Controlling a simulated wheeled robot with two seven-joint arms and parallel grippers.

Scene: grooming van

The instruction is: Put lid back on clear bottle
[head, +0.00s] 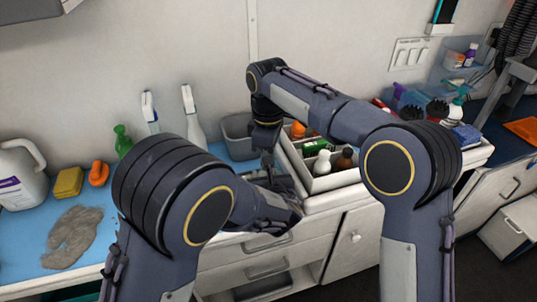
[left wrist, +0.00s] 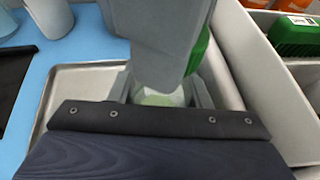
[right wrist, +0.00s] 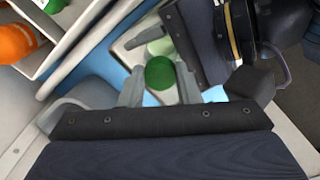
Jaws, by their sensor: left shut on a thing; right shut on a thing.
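The clear bottle (left wrist: 158,98), pale green, is between the fingers of my left gripper (left wrist: 160,92), which is shut on it over a metal tray. Its pale green side also shows in the right wrist view (right wrist: 160,46). The green lid (right wrist: 160,73) is between the fingers of my right gripper (right wrist: 161,88), which is shut on it. In the left wrist view, the right gripper covers most of the lid (left wrist: 200,50), close above the bottle. I cannot tell whether lid and bottle touch. In the head view my arms hide both.
A white divided caddy (head: 331,180) with several bottles stands just right of the grippers. A grey bin (head: 236,132) and spray bottles (head: 192,118) stand behind. The metal tray (left wrist: 62,88) lies below the grippers.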

